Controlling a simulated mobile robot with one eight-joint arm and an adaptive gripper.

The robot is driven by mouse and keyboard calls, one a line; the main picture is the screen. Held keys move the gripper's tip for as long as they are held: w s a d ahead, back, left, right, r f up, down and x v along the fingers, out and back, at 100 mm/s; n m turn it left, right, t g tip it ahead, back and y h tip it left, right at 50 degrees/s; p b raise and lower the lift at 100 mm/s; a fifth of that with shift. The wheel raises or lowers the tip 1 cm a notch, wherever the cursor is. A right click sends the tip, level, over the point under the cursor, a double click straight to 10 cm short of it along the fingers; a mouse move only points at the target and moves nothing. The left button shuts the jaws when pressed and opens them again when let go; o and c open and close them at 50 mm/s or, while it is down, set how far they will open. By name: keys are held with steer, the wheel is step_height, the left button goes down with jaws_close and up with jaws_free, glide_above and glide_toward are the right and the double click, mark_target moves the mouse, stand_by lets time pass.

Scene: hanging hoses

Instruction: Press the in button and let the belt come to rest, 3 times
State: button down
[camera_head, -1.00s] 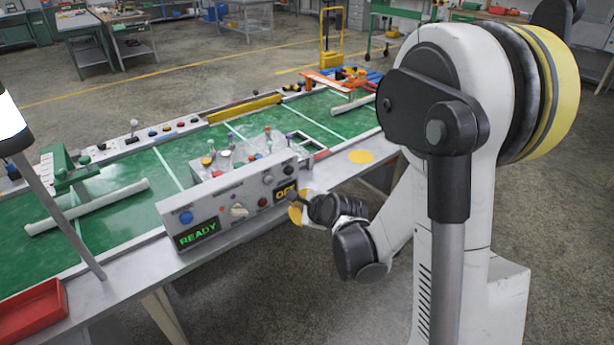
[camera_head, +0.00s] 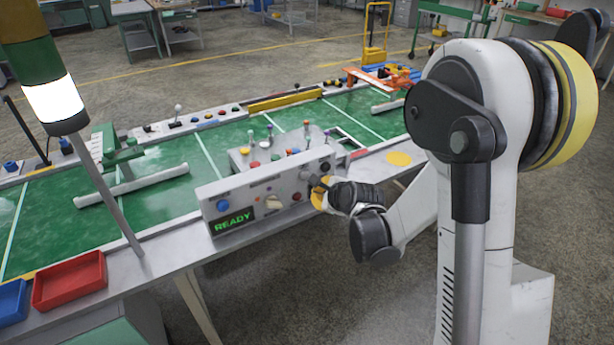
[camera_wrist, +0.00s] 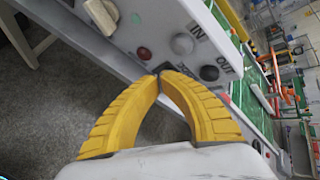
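The grey control panel (camera_head: 245,212) stands on the near edge of the green belt (camera_head: 165,160). Its lower left display (camera_head: 233,220) reads READY in green. In the wrist view, a grey round button (camera_wrist: 182,44) sits beside the label IN, and a dark button (camera_wrist: 209,73) sits beside OUT. My gripper (camera_wrist: 160,74) has its yellow fingers closed at the tips, with nothing seen between them. The tips are in front of the panel below these buttons in the picture; contact cannot be told. In the head view my gripper (camera_head: 318,193) is at the panel's right end.
The panel also has a blue button (camera_head: 222,206), a beige knob (camera_head: 273,202) and a red button (camera_wrist: 144,53). A lamp post with a lit white section (camera_head: 60,98) stands at left. Red (camera_head: 70,282) and blue (camera_head: 12,300) bins sit on the near left edge.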

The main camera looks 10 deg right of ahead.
steer(key=shift+w+a, duration=0.25)
steer(key=shift+w, duration=0.5)
steer(key=shift+w+a, duration=0.2)
steer(key=shift+w, duration=0.5)
stand_by(0.4)
steer(key=shift+w+a, duration=0.15)
steer(key=shift+w, duration=0.25)
steer(key=shift+w+a, duration=0.15)
steer(key=shift+w, duration=0.35)
stand_by(0.6)
stand_by(0.3)
steer(key=shift+s+d+b, duration=0.3)
steer(key=shift+s+b, duration=0.1)
steer(key=shift+s, duration=0.6)
steer(key=s, duration=0.1)
steer(key=s+d, duration=0.1)
steer(key=s, duration=0.2)
steer(key=shift+s+d+b, duration=0.25)
steer(key=shift+s+b, duration=0.05)
